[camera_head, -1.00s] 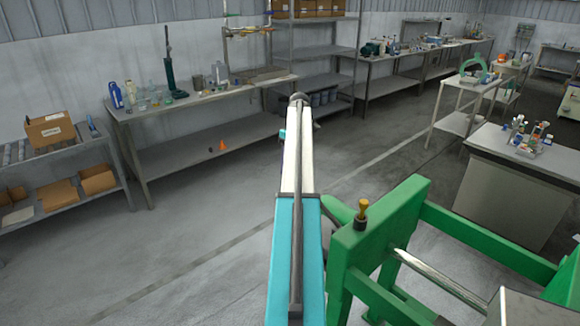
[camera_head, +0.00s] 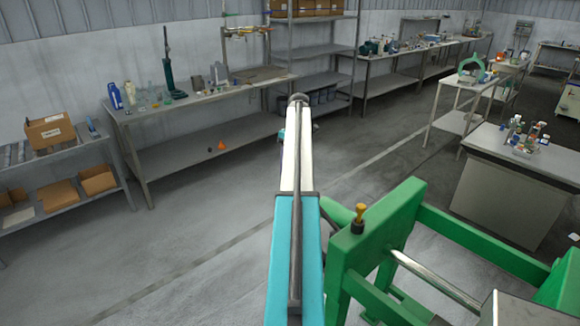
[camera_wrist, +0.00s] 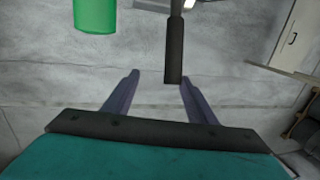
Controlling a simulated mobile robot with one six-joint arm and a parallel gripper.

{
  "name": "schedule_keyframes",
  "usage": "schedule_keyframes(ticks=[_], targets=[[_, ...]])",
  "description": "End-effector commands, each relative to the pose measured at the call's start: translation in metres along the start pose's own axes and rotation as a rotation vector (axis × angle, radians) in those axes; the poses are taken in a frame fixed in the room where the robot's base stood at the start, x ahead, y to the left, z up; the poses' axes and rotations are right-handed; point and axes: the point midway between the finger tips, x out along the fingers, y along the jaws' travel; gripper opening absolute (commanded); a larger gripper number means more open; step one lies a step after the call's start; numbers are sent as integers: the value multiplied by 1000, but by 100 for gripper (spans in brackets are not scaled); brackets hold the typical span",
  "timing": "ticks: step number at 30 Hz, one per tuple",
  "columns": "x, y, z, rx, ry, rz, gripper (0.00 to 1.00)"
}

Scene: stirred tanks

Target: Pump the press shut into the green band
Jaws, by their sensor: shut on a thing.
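The green press frame (camera_head: 385,235) stands at the lower right of the head view, close beside my arm. A steel rod (camera_head: 436,279) runs between its parts, and a knob with a yellow top (camera_head: 359,212) sits on its near post. In the wrist view, a dark handle grip (camera_wrist: 174,52) reaches down from the top edge between the fingers of my gripper (camera_wrist: 161,98). My gripper is shut on this handle, though a gap shows beside the left finger. In the head view my arm hides the gripper. No gauge or green band shows.
A green cylinder (camera_wrist: 95,14) is at the top left of the wrist view. A steel bench (camera_head: 190,98) with bottles stands behind, and a grey table (camera_head: 515,185) stands beyond the press. Open floor (camera_head: 200,240) lies left of my arm.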

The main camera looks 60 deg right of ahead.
Motion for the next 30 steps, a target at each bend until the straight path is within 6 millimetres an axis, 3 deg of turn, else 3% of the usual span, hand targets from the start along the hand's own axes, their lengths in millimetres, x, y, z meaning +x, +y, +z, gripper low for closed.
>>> schedule_keyframes(ticks=[1, 30], targets=[[-6, 6, 2, 7, 4, 14, 40], [-42, 3, 19, 3, 1, 7, 40]])
